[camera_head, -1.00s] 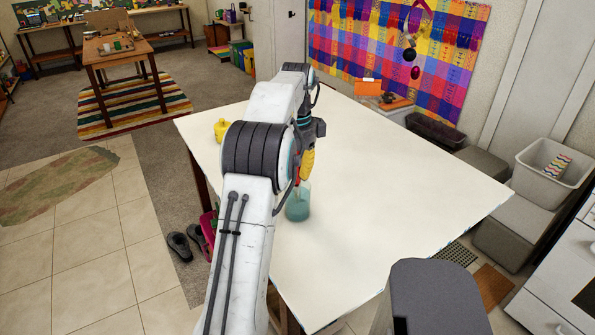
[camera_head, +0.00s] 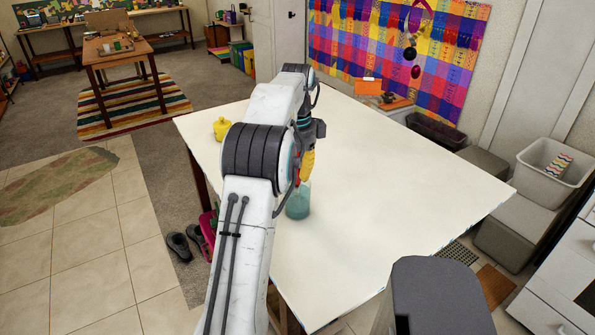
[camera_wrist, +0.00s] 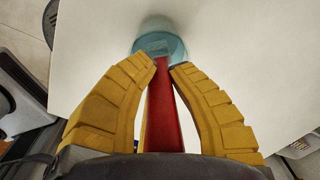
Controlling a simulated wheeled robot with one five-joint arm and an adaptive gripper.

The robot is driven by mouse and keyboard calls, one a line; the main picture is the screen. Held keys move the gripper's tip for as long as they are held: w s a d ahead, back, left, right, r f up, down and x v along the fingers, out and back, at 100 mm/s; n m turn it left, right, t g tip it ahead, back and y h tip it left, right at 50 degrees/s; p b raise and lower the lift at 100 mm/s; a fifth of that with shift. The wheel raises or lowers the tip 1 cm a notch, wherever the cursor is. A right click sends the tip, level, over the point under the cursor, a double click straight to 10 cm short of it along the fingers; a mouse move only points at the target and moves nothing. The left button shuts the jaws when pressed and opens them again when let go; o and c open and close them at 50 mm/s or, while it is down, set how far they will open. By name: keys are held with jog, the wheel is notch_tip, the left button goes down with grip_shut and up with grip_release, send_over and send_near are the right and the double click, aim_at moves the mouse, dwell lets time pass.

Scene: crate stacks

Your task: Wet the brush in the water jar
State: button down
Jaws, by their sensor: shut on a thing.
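The water jar (camera_head: 298,204) is a bluish-green glass jar standing on the white table (camera_head: 400,190), below my gripper (camera_head: 307,165). My gripper, with yellow fingers (camera_wrist: 162,65), is shut on the brush (camera_wrist: 165,115), whose red handle shows between the fingers in the wrist view. The brush's far end lies over the jar (camera_wrist: 180,46) in that view. I cannot tell whether its tip is inside the jar or touches water. In the head view my arm hides part of the brush and the table behind it.
A small yellow pot (camera_head: 221,129) stands near the table's left edge. The rest of the tabletop to the right is clear. A grey bin (camera_head: 545,185) stands beyond the right edge, and dark shoes (camera_head: 182,248) lie on the floor at left.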

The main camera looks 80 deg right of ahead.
jog(key=shift+f+b, duration=0.3)
jog(key=shift+f, duration=0.2)
dwell(1.0)
notch_tip(320, 180, up, 7)
jog(key=p, duration=0.7)
jog(key=shift+p, duration=0.4)
jog(key=shift+s, duration=0.15)
dwell(0.3)
